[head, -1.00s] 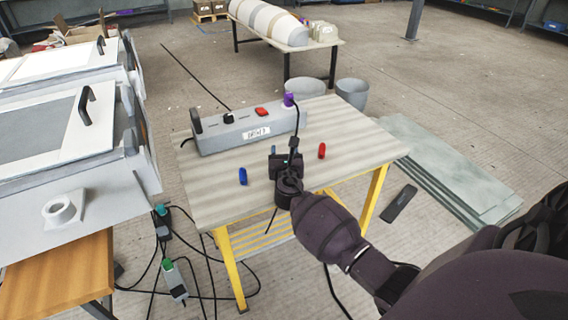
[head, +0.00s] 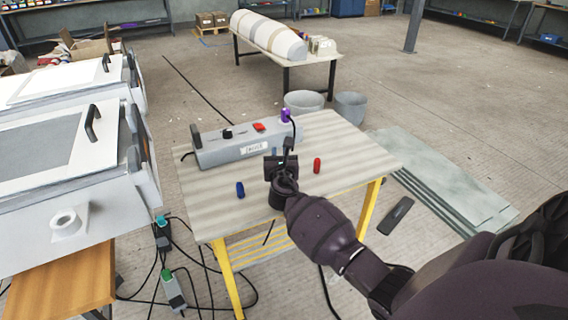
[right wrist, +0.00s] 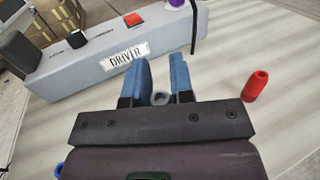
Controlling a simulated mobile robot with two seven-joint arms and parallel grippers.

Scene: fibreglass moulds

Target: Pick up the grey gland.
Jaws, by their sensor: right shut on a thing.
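The grey gland (right wrist: 160,99) shows in the right wrist view as a small grey ring between the two blue fingers of my right gripper (right wrist: 161,88). The fingers are shut on it. In the head view my right gripper (head: 281,162) is over the table, between a blue gland (head: 240,189) and a red gland (head: 317,165), and hides the grey one. I cannot tell whether the grey gland is clear of the tabletop. My left gripper is out of view.
A grey box labelled DRIVER (head: 235,148), with switches and a purple gland (head: 286,116), lies along the table's back edge. The table (head: 345,150) is clear at right. Cables lie on the floor at left; grey sheets (head: 440,185) are stacked at right.

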